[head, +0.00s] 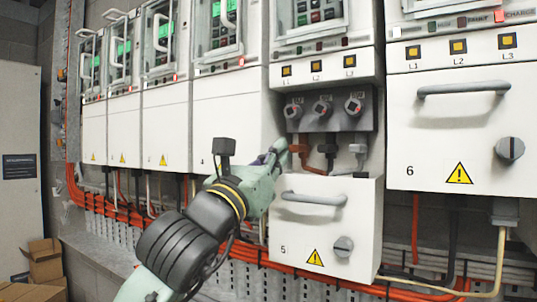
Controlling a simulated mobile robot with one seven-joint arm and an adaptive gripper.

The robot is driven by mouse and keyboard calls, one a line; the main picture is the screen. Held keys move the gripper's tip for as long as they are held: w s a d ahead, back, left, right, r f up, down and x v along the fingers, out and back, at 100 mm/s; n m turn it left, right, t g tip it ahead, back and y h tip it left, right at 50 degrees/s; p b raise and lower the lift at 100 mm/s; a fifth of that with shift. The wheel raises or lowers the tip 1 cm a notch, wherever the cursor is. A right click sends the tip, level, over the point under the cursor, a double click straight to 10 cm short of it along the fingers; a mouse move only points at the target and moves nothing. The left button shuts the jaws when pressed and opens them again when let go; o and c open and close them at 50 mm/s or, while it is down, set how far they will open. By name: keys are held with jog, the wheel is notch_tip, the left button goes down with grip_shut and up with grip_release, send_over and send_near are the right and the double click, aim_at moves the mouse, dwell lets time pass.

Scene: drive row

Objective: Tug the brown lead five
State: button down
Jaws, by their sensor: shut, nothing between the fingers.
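Drive 5's white front cover (330,243) sits low, and its dark terminal block (334,122) shows above it. The brown lead (299,149) comes from the left terminal and drops behind the cover. A black lead (328,151) is in the middle and a grey lead (358,150) on the right. My gripper (279,150) is shut and empty, at the left edge of the opening just beside the brown lead. I cannot tell whether it touches the lead. Its fingertips are small, and my own wrist partly hides them.
Drive 6's closed cover (457,135), with a protruding handle (463,88) and knob (509,149), stands close on the right. Closed drives (220,117) line the left. Orange cables (262,258) run below. Cardboard boxes (42,262) lie at the lower left.

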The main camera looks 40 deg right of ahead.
aim_at(291, 147)
jog(key=p+x, duration=0.1)
jog(key=x, duration=0.3)
jog(key=shift+w+r+p, duration=0.1)
jog(key=shift+r+p, duration=0.05)
jog(key=shift+p, duration=0.25)
jog(key=shift+w+d+r, duration=0.1)
jog(key=shift+w+r, duration=0.05)
jog(key=shift+r, duration=0.15)
jog(key=shift+w+d+r+p, duration=0.1)
jog(key=shift+d+r+p, duration=0.05)
jog(key=shift+d+p, duration=0.15)
jog(key=shift+w+d, duration=0.2)
jog(key=shift+d, duration=0.6)
jog(key=shift+a, duration=0.1)
jog(key=shift+f+b, duration=0.55)
jog(key=shift+f, duration=0.45)
jog(key=shift+r, duration=0.15)
